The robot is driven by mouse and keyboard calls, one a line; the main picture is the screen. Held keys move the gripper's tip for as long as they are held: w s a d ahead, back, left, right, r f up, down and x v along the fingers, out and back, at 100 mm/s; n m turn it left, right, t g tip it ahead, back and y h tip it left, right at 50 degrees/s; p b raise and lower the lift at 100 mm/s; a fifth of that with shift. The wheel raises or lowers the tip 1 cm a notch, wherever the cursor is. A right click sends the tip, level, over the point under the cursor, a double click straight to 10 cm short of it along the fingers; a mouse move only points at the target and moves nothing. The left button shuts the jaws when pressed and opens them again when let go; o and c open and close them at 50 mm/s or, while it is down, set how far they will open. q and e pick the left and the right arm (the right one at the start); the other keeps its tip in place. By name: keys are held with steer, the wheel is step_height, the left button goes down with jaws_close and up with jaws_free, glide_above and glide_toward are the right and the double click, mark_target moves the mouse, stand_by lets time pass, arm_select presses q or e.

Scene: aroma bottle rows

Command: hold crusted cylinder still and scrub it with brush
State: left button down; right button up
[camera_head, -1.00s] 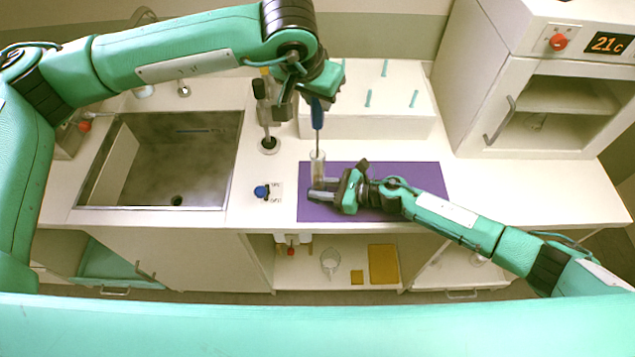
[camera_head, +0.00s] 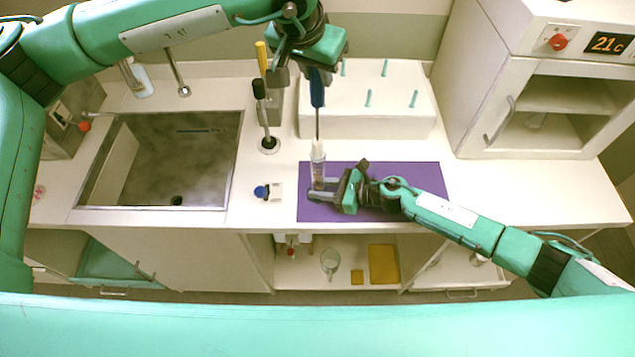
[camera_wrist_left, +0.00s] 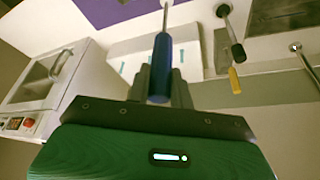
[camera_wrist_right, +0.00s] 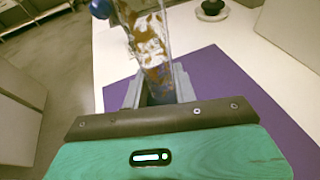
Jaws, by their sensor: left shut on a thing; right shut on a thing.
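The crusted cylinder (camera_head: 318,172) is a clear tube standing on the purple mat (camera_head: 400,178). In the right wrist view the cylinder (camera_wrist_right: 152,45) has brown patches on its wall. My right gripper (camera_head: 322,190) is shut on its lower part. The brush (camera_head: 317,95) has a blue handle and a thin shaft and hangs upright. My left gripper (camera_head: 300,78) is shut on its handle, above the cylinder. The brush's blue handle also shows in the left wrist view (camera_wrist_left: 161,70). The shaft runs down to the cylinder's mouth, with a whitish head at or just inside the top.
A sink (camera_head: 160,160) lies at the left. A blue-knobbed valve (camera_head: 262,191) sits left of the mat. A stand with dark and yellow handles (camera_head: 261,90) rises behind it. A white pegged block (camera_head: 370,105) is behind the mat. An oven-like cabinet (camera_head: 550,110) stands at the right.

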arm_select(q)
steer(key=shift+r, duration=0.1)
steer(key=shift+r, duration=2.9)
arm_select(e)
steer(key=o, duration=0.8)
steer(key=shift+o, duration=0.2)
steer(key=shift+d, duration=0.1)
steer(key=v, duration=1.2)
steer(key=shift+s, duration=0.1)
